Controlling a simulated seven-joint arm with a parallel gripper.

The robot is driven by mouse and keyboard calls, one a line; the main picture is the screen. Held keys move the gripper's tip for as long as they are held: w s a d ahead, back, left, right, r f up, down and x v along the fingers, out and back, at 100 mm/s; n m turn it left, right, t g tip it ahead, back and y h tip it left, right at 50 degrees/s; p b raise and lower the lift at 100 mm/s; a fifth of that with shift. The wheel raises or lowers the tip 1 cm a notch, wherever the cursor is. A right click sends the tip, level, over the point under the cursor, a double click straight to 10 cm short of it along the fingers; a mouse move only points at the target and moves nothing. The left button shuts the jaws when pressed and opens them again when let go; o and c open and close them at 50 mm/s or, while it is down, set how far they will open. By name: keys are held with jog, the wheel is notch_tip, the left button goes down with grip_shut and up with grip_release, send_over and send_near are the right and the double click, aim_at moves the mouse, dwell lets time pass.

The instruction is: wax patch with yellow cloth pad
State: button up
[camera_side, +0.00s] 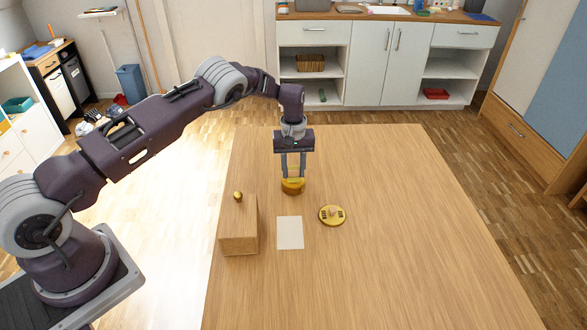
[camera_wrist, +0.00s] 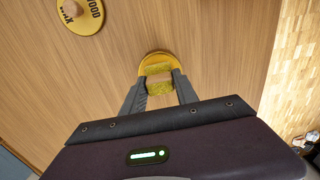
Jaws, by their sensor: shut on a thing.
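A yellow cloth pad (camera_side: 292,181) with a tan block on top is between the fingers of my gripper (camera_side: 293,177), which is shut on it. In the wrist view the pad (camera_wrist: 154,69) sits over a round yellow piece (camera_wrist: 149,58); I cannot tell whether that piece is part of the pad or a dish under it. The pad is low at the table, right at or just above the surface. A pale square patch (camera_side: 290,233) lies flat on the table, nearer the camera than my gripper. A round yellow tin (camera_side: 332,215) lettered WAX and WOOD (camera_wrist: 82,14) lies to its right.
A wooden box (camera_side: 239,232) with a brass-coloured knob (camera_side: 238,195) on it stands left of the patch. The wooden table (camera_side: 420,240) is clear on the right and at the front. Cabinets (camera_side: 375,60) stand beyond the table's far edge.

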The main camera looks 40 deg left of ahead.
aim_at(294, 168)
jog(key=shift+f, duration=0.4)
dwell(1.0)
jog(key=shift+r, duration=3.55)
